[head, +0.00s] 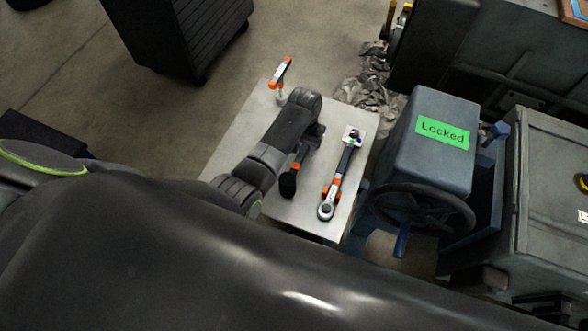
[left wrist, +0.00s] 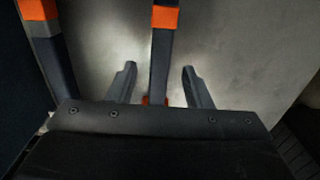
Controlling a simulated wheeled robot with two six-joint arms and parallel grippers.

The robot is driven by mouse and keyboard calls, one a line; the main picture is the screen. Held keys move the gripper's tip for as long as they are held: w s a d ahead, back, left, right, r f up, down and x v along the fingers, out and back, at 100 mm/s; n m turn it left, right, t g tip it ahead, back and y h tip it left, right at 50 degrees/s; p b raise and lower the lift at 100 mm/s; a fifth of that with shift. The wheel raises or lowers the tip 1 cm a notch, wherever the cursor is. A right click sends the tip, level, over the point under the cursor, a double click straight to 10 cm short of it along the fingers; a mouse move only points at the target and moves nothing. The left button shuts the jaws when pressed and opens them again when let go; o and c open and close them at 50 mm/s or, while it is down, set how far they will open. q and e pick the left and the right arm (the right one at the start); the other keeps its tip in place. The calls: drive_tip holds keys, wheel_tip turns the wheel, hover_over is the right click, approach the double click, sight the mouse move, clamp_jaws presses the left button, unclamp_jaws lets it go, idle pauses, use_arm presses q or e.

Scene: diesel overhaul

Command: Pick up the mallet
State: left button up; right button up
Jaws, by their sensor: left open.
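A dark tool with an orange band and a black rounded end (head: 288,185), which I take to be the mallet, lies on the light table (head: 229,148). My left gripper (head: 312,133) is over its far part and hides it there. In the left wrist view its dark handle (left wrist: 161,52) runs between the two separated fingers of my left gripper (left wrist: 157,72). There is a gap on each side of the handle. I cannot tell the exact height of the fingers over it. My right gripper is out of view.
A ratchet wrench (head: 335,185) lies close to the right of the gripper. An orange-tipped tool (head: 281,73) is at the table's far left corner. A grey machine with a green "Locked" label (head: 442,132) and a handwheel (head: 420,210) stands right of the table.

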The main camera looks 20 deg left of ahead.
sight(303, 150)
use_arm(q)
drive_tip(key=shift+f, duration=1.75)
drive_tip(key=shift+c, duration=0.3)
clamp_jaws()
